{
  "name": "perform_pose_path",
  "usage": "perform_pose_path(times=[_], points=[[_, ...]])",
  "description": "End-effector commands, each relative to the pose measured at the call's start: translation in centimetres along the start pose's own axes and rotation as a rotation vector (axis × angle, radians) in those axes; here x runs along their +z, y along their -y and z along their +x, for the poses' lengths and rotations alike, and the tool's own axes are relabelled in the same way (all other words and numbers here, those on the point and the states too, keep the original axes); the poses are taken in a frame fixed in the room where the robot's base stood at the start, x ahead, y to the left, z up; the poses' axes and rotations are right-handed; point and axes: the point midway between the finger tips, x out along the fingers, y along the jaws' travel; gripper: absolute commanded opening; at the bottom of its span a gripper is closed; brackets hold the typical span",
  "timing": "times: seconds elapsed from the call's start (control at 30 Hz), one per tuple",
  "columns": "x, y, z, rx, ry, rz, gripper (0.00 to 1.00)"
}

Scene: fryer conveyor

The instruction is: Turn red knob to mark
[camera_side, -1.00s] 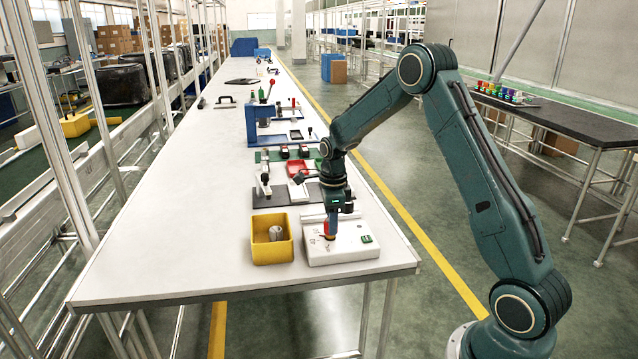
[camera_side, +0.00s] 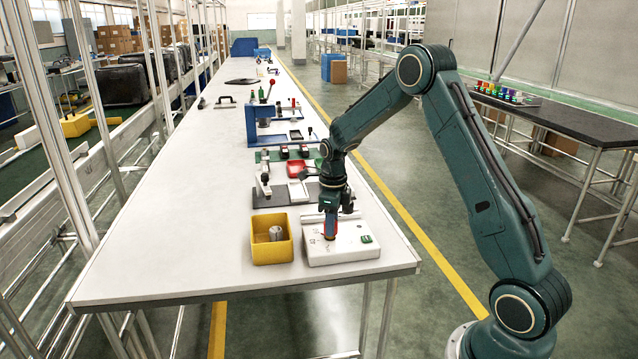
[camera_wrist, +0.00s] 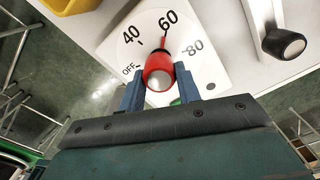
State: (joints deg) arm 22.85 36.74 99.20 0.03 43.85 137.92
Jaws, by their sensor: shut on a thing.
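The red knob (camera_wrist: 158,72) sits on a white dial plate (camera_wrist: 113,50) printed OFF, 40, 60 and 80 in the wrist view. A thin red line shows at the 60, and the knob's far end points towards about there; exact alignment is hard to tell. My gripper (camera_wrist: 160,80) has its two blue fingers on either side of the knob, shut on it. In the side view my gripper (camera_side: 330,228) points straight down over the white control box (camera_side: 350,254), and the fingers mostly hide the knob.
A yellow bin (camera_side: 272,253) holding a grey metal part stands left of the box. A green switch (camera_side: 366,239) is on the box's right. Behind are a dark fixture plate and a blue stand (camera_side: 252,125). The table's left side is clear.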

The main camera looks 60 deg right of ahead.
Motion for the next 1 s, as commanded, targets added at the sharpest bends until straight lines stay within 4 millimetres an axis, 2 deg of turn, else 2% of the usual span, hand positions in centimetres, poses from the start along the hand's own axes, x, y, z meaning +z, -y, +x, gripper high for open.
perform_pose_path(times=[0.07, 0.1, 0.2, 0.67, 0.87, 1.0], points=[[-0.5, -0.3, 0.5, 0.012, -0.015, 0.002, 0.12], [-0.4, -0.3, 0.5, 0.012, -0.015, 0.002, 0.39], [-0.4, -0.2, 0.5, 0.01, -0.012, 0.001, 0.59], [-0.1, -0.1, -0.2, 0.003, -0.003, -0.001, 0.59], [0.0, -0.1, -2.0, 0.001, -0.001, -0.001, 0.59], [0.0, 0.0, -4.0, 0.001, -0.001, -0.001, 0.59]])
